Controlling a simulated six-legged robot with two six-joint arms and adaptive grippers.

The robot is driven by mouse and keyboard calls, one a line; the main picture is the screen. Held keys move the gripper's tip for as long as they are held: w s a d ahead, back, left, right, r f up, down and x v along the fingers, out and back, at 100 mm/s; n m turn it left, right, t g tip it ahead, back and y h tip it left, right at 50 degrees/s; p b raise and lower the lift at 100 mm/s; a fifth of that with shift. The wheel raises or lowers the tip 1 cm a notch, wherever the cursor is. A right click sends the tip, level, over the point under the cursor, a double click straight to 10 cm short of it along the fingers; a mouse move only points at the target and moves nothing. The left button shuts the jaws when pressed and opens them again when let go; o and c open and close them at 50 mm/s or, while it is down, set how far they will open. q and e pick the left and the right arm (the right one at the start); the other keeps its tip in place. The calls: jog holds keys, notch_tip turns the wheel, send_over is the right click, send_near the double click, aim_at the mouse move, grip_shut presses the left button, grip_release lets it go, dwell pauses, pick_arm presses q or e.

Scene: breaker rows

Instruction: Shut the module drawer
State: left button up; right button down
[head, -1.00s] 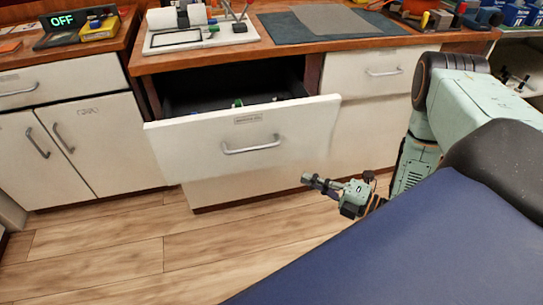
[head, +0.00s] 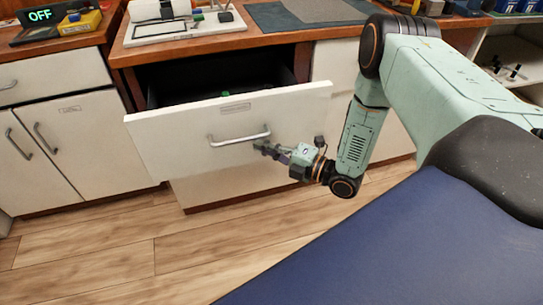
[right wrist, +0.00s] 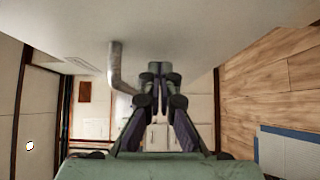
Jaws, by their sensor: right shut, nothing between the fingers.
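The module drawer (head: 180,142) stands pulled out under the wooden bench, its white front tilted in the head view and its dark inside showing with small green items. Its metal bar handle (head: 240,138) is on the front. My right gripper (head: 260,147) is shut and empty, at the drawer front just below the right end of the handle. In the right wrist view the shut fingers (right wrist: 159,75) are beside the handle (right wrist: 118,65), under the white drawer front (right wrist: 210,25). I cannot tell whether the fingertips touch the front. My left gripper is not in view.
The wooden bench top (head: 185,50) carries a white tray with tools and a dark mat (head: 285,20). A white cabinet with doors (head: 75,140) stands at the left. The wooden floor (head: 110,245) in front is clear.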

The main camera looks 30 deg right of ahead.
jog(key=shift+w+d, duration=0.1)
jog(key=shift+w, duration=0.1)
dwell(0.3)
